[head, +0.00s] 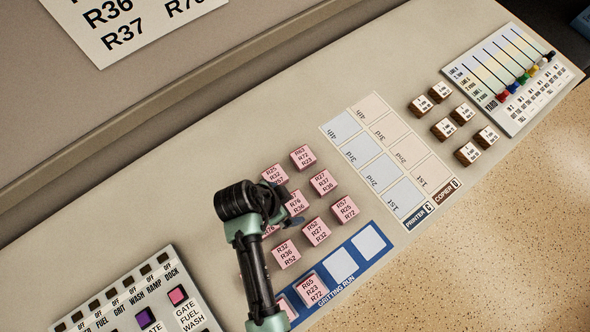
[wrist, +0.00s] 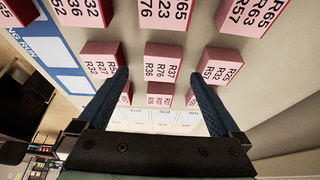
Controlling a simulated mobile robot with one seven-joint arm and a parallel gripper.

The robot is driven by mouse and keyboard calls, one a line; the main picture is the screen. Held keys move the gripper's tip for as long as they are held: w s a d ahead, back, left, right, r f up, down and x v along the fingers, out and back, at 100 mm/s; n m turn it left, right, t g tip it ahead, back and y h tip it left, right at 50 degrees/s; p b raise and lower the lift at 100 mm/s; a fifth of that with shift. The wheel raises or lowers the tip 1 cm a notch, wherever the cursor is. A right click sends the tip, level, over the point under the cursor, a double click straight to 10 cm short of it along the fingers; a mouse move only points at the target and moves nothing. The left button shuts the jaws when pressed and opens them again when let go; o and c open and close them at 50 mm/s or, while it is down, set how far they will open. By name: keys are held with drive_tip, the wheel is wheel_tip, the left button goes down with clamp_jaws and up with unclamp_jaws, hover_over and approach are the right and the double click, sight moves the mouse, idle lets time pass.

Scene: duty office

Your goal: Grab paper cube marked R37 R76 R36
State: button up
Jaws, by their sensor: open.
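The pink cube marked R37 R76 R36 (head: 296,202) stands in the block of pink cubes on the desk. In the head view my gripper (head: 292,219) partly covers it. In the wrist view the cube (wrist: 161,64) shows whole, its three labels readable. My gripper (wrist: 160,76) is open and empty, and its two dark fingers appear to either side of this cube with gaps. I cannot tell how high the fingertips are over it.
Pink cubes R52 R27 R32 (head: 316,232) and R25 R32 R57 (head: 273,174) stand close on either side. R65 R23 R72 (head: 312,288) sits on the blue gritting-run strip (head: 342,262). A switch panel (head: 110,318), a printer/copier chart (head: 352,128) and brown blocks (head: 443,129) lie around.

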sight(294, 203)
drive_tip(key=shift+x, duration=2.05)
drive_tip(key=shift+w, duration=0.15)
drive_tip(key=shift+r, duration=0.1)
drive_tip(key=c, duration=1.5)
